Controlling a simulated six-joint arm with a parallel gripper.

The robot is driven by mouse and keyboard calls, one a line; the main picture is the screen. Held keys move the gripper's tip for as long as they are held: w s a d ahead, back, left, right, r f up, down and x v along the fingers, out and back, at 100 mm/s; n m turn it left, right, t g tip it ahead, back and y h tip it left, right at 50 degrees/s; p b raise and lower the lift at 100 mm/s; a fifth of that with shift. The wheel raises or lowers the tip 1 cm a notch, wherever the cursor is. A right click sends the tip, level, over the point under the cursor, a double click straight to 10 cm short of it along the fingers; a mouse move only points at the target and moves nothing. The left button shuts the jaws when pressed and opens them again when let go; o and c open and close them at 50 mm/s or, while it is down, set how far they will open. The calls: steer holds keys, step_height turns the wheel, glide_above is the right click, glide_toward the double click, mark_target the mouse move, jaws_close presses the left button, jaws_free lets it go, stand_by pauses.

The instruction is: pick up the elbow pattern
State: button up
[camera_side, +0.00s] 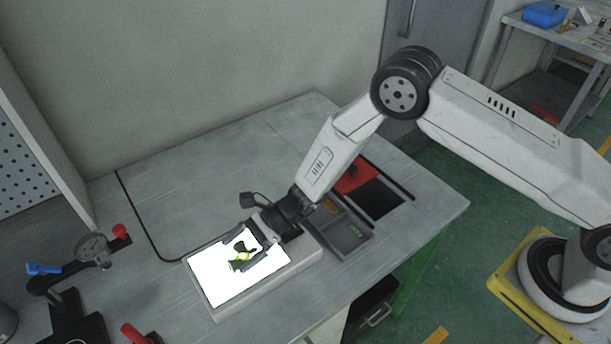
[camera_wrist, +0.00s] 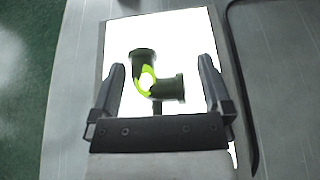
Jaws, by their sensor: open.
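The elbow pattern (camera_wrist: 168,88) is a dark green piece with two flanged ends and a bright yellow-green curved part. It lies on a glowing white panel (camera_wrist: 185,30). In the side view the elbow pattern (camera_side: 238,265) is small, on the lit panel (camera_side: 215,285). My gripper (camera_wrist: 162,85) is open, with one finger on each side of the elbow pattern and gaps showing between. In the side view my gripper (camera_side: 248,252) is low over the panel. I cannot tell its exact height above the panel.
A dial gauge (camera_side: 93,247) and red-handled clamps (camera_side: 133,333) stand at the left of the table. A divided tray (camera_side: 345,232) and a red part beside a dark opening (camera_side: 355,175) lie right of the panel. A black cable (camera_side: 150,235) runs along the table. The table behind the panel is clear.

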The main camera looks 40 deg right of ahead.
steer(key=c, duration=1.3)
steer(key=shift+o, duration=0.2)
steer(key=shift+r, duration=0.1)
steer(key=shift+r, duration=0.7)
steer(key=s+d+r, duration=0.2)
steer(key=s+r, duration=0.2)
steer(key=r, duration=0.3)
steer(key=shift+s+d+r, duration=0.15)
steer(key=shift+d+r, duration=0.15)
steer(key=shift+r, duration=0.05)
steer(key=s+d+r, duration=0.1)
steer(key=s, duration=0.1)
steer(key=s+d+r, duration=0.1)
steer(key=s+d, duration=0.1)
steer(key=s, duration=0.1)
steer(key=s+d+r, duration=0.1)
steer(key=s, duration=0.1)
steer(key=shift+s+d+r, duration=0.3)
steer(key=shift+s+r, duration=0.05)
